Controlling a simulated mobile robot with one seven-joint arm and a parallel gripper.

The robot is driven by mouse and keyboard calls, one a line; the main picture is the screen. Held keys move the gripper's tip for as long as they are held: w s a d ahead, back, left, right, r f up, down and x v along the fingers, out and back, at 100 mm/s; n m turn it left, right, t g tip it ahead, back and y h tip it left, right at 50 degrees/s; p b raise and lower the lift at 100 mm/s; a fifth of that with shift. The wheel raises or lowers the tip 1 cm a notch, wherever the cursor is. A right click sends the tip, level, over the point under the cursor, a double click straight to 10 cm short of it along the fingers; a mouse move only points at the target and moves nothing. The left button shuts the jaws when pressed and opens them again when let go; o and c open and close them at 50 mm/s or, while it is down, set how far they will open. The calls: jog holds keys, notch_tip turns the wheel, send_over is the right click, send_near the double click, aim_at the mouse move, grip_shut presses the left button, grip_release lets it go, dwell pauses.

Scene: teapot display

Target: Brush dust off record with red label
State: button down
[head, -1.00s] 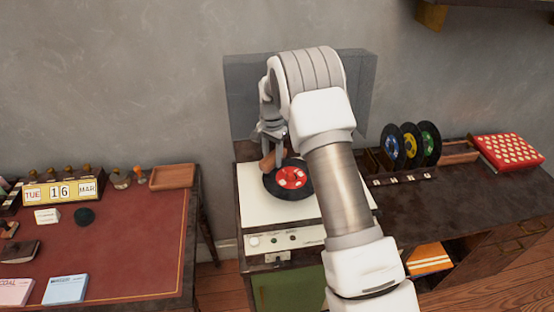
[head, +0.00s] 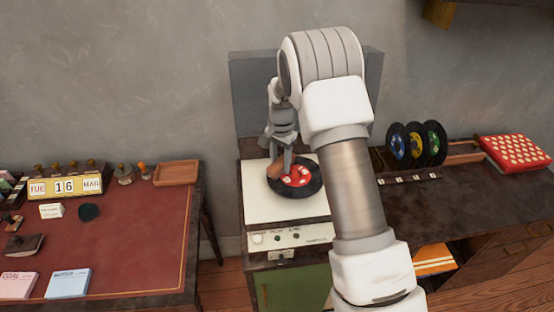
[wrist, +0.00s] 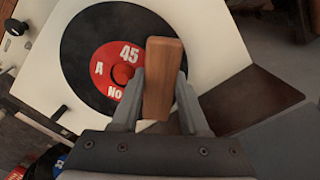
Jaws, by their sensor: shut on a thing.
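The record with the red label (head: 313,187) lies flat on the white top of the record player (head: 257,206). In the wrist view the record (wrist: 84,75) shows its red label with "45", "A" and "No" and a red centre. My gripper (head: 281,162) is over the left part of the record, shut on a brown wooden brush (head: 275,168). In the wrist view the brush (wrist: 163,75) stands between the two fingers and overlaps the record's right side. Its bristles are hidden, and I cannot tell whether it touches the record.
A rack with several records (head: 418,144) and a red spotted box (head: 514,152) stand on the dark cabinet to the right. A red-topped desk (head: 130,225) with a calendar (head: 65,185) is at the left. The grey lid (head: 258,90) stands open behind the player.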

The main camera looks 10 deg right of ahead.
jog(key=shift+s+d, duration=0.1)
jog(key=shift+r+p, duration=1.9)
jog(key=shift+r, duration=1.05)
jog(key=shift+r+p, duration=0.95)
jog(key=shift+r, duration=0.55)
